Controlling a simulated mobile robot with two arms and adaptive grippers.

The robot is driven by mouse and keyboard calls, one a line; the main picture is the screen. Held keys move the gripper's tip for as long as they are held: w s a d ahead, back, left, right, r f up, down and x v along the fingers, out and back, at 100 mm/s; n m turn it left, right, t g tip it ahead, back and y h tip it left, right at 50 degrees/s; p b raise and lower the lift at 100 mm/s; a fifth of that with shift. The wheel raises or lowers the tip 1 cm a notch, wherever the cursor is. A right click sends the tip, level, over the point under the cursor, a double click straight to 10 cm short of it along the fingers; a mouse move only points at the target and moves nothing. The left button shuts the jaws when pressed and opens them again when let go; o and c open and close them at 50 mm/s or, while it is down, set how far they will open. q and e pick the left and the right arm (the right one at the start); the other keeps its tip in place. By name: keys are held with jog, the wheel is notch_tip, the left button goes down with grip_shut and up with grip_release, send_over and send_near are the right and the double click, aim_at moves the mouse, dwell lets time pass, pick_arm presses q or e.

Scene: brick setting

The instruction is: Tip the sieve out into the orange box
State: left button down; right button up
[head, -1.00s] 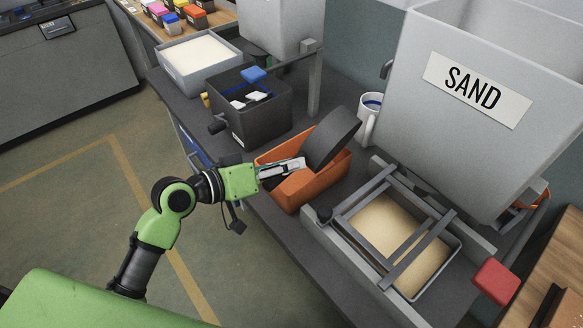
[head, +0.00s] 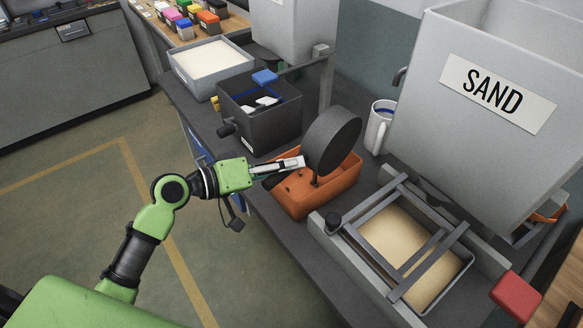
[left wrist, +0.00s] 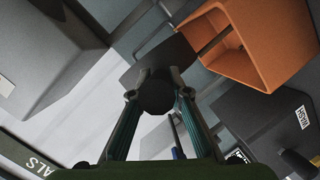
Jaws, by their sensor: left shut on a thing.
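The sieve (head: 333,141) is a dark grey round pan, tipped steeply almost on edge above the orange box (head: 328,199). Its underside or outer face is towards the head camera, so its inside is hidden. My left gripper (head: 299,163) is shut on the sieve's handle at the box's left side. A few small dark bits show on the box floor, and a dark streak shows below the sieve's lower edge. In the left wrist view the fingers (left wrist: 157,92) hold the dark handle, with the sieve (left wrist: 160,58) beyond and the orange box (left wrist: 262,45) at upper right.
A dark grey bin (head: 262,125) stands behind left of the box, and a white mug (head: 379,132) behind right. A framed sand tray (head: 350,251) is in front right. The large SAND bin (head: 480,150) fills the right side.

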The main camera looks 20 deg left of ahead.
pick_arm(q)
jog(key=r+m+p, duration=0.1)
jog(key=r+m+y+p, duration=0.1)
jog(key=p, duration=0.1)
jog(key=a+r+p, duration=0.1)
jog(key=shift+w+a+r+m+y, duration=0.1)
jog(key=shift+w+r+m+y, duration=0.2)
jog(key=shift+m+y, duration=0.1)
jog(key=shift+p, duration=0.4)
jog(key=shift+m, duration=0.4)
jog(key=shift+f, duration=0.1)
